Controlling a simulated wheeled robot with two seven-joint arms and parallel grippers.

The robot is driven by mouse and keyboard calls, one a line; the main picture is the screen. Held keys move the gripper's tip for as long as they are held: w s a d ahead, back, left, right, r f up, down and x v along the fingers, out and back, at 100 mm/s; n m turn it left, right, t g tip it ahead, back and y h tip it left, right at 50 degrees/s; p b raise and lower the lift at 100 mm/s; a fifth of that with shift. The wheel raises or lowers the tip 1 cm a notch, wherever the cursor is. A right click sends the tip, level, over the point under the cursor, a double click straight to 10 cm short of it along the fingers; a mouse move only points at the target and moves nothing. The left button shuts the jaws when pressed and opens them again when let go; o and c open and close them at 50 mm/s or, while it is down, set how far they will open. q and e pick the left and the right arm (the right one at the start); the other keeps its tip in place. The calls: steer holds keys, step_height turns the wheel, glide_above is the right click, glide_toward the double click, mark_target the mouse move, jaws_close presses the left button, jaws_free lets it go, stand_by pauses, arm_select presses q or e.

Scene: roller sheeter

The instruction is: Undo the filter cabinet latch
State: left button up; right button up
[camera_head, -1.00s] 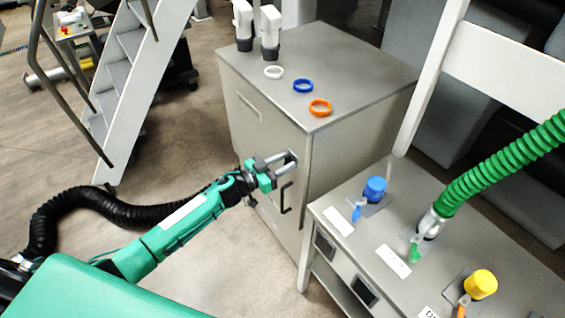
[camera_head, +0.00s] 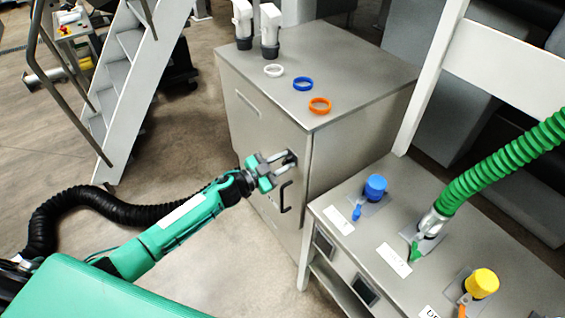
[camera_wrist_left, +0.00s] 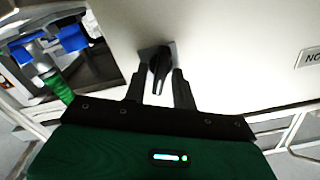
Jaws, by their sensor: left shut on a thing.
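The filter cabinet (camera_head: 262,135) is a grey metal box with a door on its front. Its dark latch (camera_wrist_left: 159,66) sits on a small grey plate on the door, and its handle points down toward my gripper in the left wrist view. My left gripper (camera_head: 284,163) is at the latch near the upper right of the door. Its two fingers (camera_wrist_left: 157,92) are on either side of the latch handle, shut on it. In the head view the fingers partly hide the latch. A dark door handle (camera_head: 286,197) is just below the gripper. My right gripper is not in view.
White, blue (camera_head: 303,84) and orange (camera_head: 319,106) rings and two white-and-grey fittings (camera_head: 270,32) are on the cabinet top. A bench (camera_head: 392,225) with blue and yellow caps and a green hose (camera_head: 497,160) stands close at right.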

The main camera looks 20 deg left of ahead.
arm_select(q)
steer(key=m+b, duration=0.1)
steer(key=m, duration=0.4)
steer(key=shift+d+f+m+b, duration=0.1)
steer(key=shift+f+m+b, duration=0.1)
steer(key=shift+m+b, duration=0.15)
steer(key=m+b, duration=0.2)
steer(key=m, duration=0.4)
steer(key=shift+s+f, duration=0.1)
steer(key=shift+s, duration=0.05)
steer(key=shift+m+b, duration=0.4)
steer(key=shift+m, duration=0.25)
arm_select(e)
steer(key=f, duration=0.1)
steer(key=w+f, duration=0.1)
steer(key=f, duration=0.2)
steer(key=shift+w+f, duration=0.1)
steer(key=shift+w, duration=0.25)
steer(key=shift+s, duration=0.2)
arm_select(q)
steer(key=o, duration=0.7)
steer(key=shift+c, duration=0.2)
